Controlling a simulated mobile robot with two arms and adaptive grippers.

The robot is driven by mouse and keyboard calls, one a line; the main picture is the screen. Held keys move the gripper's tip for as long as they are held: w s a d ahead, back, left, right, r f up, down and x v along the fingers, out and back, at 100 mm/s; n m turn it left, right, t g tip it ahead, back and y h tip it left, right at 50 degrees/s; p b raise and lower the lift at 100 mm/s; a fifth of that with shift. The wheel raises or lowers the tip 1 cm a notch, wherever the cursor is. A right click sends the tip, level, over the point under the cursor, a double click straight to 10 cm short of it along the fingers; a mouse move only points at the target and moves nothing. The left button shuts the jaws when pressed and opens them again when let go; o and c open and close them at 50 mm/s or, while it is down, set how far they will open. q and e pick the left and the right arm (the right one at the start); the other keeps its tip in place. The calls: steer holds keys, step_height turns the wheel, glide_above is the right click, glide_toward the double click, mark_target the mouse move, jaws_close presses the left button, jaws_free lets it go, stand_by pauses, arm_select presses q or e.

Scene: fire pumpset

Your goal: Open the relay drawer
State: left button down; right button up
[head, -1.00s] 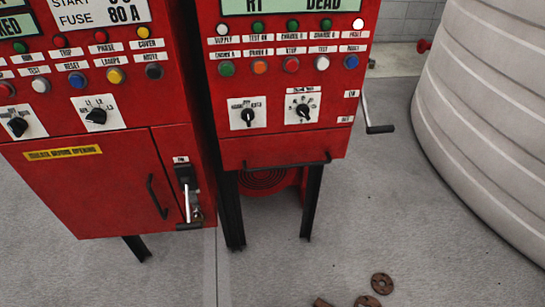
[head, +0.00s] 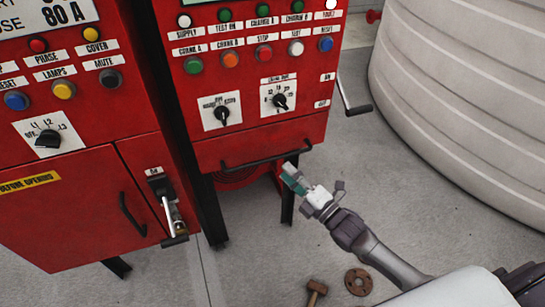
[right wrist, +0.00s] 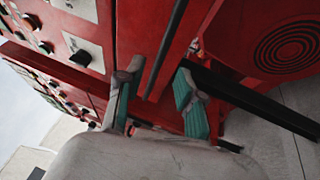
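The relay drawer (head: 240,145) is the red front at the bottom of the right-hand red cabinet, and it looks shut. Its long black bar handle (head: 258,159) runs across its lower edge. My right gripper (head: 293,177) is just below and in front of the handle's right end. In the right wrist view, my right gripper (right wrist: 155,95) has its teal-padded fingers apart. The dark handle bar (right wrist: 167,48) runs toward the gap between them; I cannot tell whether it touches. My left gripper is not in view.
A crank handle (head: 355,107) sticks out on the cabinet's right side. The left cabinet has a door handle (head: 131,214) and a lever (head: 174,226). A large white ribbed tank (head: 460,100) stands at right. A hammer (head: 315,290) and a rusty flange (head: 358,282) lie on the floor.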

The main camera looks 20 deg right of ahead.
mark_target(273, 159)
steer(key=x, duration=0.6)
steer(key=shift+w+a, duration=0.1)
steer(key=shift+w, duration=0.2)
jaws_close()
